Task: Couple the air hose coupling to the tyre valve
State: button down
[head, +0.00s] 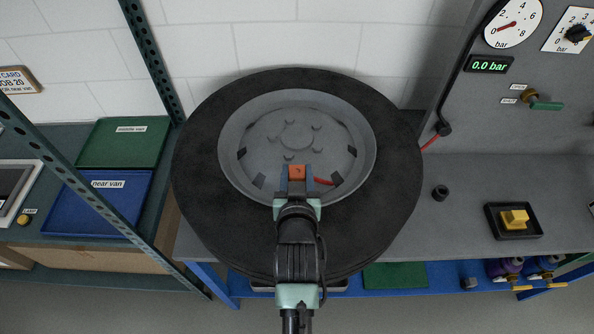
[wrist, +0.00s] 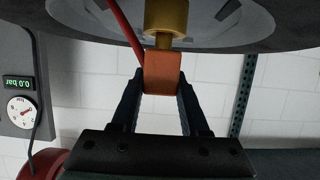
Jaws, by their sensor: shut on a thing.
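My gripper (head: 297,178) is over the wheel, in front of its hub. It is shut on the orange block of the air hose coupling (head: 297,172). In the wrist view the coupling (wrist: 162,72) sits between the two dark fingertips (wrist: 160,88), with a brass cylinder (wrist: 166,18) beyond it, towards the wheel. A red hose (wrist: 124,28) runs beside the coupling. The black tyre (head: 205,150) with its grey rim (head: 235,120) fills the middle of the head view. I cannot make out the tyre valve; whether the brass end touches it is hidden.
A grey panel at the right has a pressure gauge (head: 513,22), a display (head: 488,64) reading 0.0 bar and a green-handled lever (head: 545,105). A black tray with a yellow block (head: 514,218) and a small black ring (head: 440,193) are on the bench. Green metal posts (head: 152,60) stand left.

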jog(key=shift+f+b, duration=0.5)
jog(key=shift+f, duration=0.2)
jog(key=shift+f, duration=0.2)
jog(key=shift+c, duration=1.6)
grip_release()
jog(key=shift+s, duration=0.15)
